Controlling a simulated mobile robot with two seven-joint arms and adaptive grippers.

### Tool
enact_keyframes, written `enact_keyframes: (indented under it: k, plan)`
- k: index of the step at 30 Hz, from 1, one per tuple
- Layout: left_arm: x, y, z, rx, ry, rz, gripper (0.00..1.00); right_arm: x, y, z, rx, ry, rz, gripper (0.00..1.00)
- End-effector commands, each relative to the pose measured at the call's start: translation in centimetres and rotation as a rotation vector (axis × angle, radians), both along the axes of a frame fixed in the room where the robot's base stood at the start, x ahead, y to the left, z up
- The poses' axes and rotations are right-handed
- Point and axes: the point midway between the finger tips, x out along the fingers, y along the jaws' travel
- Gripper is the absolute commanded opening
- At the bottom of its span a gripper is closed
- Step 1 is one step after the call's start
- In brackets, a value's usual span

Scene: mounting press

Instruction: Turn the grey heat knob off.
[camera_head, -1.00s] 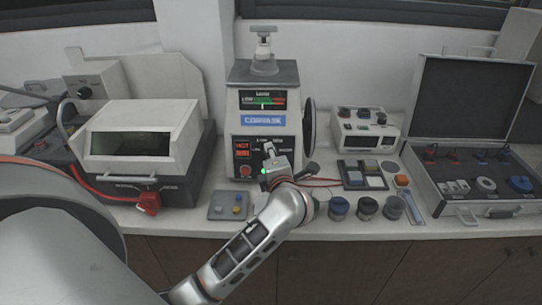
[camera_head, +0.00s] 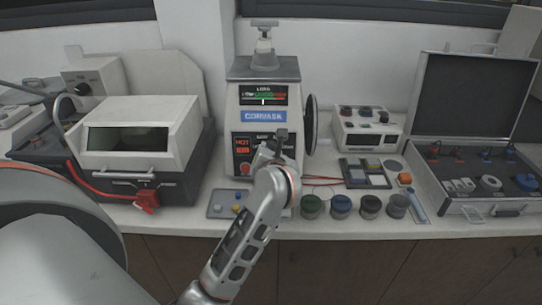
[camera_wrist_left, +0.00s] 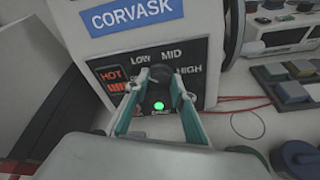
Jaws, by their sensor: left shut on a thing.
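The mounting press (camera_head: 265,105) with the blue CORVASK label stands at the back middle. Its front panel carries the heat knob (camera_wrist_left: 160,73), which looks dark grey, among the words LOW, MID and HIGH in the left wrist view. My left gripper (camera_wrist_left: 160,84) has a finger on each side of the knob and is shut on it. In the head view the left gripper (camera_head: 273,146) covers most of the knob. A green light (camera_wrist_left: 158,105) shows below the knob, and a red HOT display (camera_wrist_left: 113,77) is lit to its left. The knob's exact pointer direction is unclear. My right gripper is out of view.
A grey-white machine with a window (camera_head: 128,139) stands at left, with a red clip (camera_head: 147,200) in front. Several jars (camera_head: 341,207) stand right of my wrist. An open case (camera_head: 478,190) lies at far right. A black handwheel (camera_head: 310,123) is on the press's right side.

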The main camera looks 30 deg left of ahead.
Motion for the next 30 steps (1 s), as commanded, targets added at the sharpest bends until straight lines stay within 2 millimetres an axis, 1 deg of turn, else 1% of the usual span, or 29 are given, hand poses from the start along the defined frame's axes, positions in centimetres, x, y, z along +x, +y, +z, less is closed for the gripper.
enact_keyframes:
  k: [1, 9, 15, 18, 24, 30]
  plan:
    - [0.0, 0.0, -0.3, -0.039, -0.025, 0.008, 0.03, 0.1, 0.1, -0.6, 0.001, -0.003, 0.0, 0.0]
    - [-0.1, 0.1, -0.4, -0.244, -0.149, 0.051, 0.03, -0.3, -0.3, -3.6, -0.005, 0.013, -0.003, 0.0]
    - [-0.1, 0.1, -0.4, -0.367, -0.223, 0.078, 0.03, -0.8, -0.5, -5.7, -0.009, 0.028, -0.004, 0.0]
    - [-0.1, 0.1, -0.4, -0.415, -0.252, 0.088, 0.03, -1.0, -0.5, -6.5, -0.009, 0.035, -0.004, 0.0]
    - [-0.1, 0.2, -0.2, -0.478, -0.291, 0.102, 0.03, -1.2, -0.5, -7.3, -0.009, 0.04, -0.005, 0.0]
    - [-0.1, 0.2, -0.1, -0.506, -0.308, 0.108, 0.03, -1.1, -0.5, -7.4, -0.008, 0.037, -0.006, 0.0]
